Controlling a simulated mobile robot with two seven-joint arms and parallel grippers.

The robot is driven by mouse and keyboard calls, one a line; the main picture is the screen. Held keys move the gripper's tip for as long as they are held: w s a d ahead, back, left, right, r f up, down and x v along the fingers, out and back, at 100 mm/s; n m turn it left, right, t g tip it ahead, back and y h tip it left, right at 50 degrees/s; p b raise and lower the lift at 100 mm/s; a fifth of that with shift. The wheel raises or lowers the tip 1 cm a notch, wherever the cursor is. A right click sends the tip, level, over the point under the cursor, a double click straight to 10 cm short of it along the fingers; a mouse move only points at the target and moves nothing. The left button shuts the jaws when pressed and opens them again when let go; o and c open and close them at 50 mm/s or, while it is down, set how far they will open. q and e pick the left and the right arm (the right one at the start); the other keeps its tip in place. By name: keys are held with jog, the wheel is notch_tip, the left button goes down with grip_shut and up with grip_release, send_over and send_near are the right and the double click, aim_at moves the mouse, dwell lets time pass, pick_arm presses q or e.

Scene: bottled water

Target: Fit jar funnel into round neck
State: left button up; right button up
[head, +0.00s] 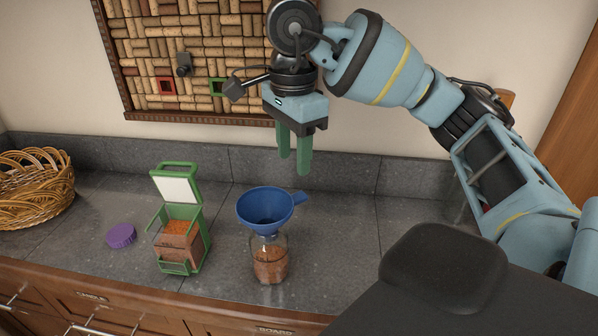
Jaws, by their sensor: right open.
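A blue funnel (266,208) with a side handle sits on top of a clear glass jar (270,262) on the counter. Its wide mouth faces up and its spout end is at the jar's neck; how deep the spout goes is hard to see. The jar stands upright and holds orange-brown grains. My right gripper (294,168) is above and slightly right of the funnel, its green fingers pointing down, apart and empty, not touching the funnel. My left gripper is not in view.
A green-framed container (180,235) with orange contents and a raised lid stands left of the jar. A purple lid (121,236) lies farther left, and a wicker basket (35,188) stands at the far left. A cork board (195,60) hangs behind. The counter right of the jar is clear.

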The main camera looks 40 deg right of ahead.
notch_tip(320, 180, up, 2)
dwell(0.5)
jog(key=shift+f, duration=0.1)
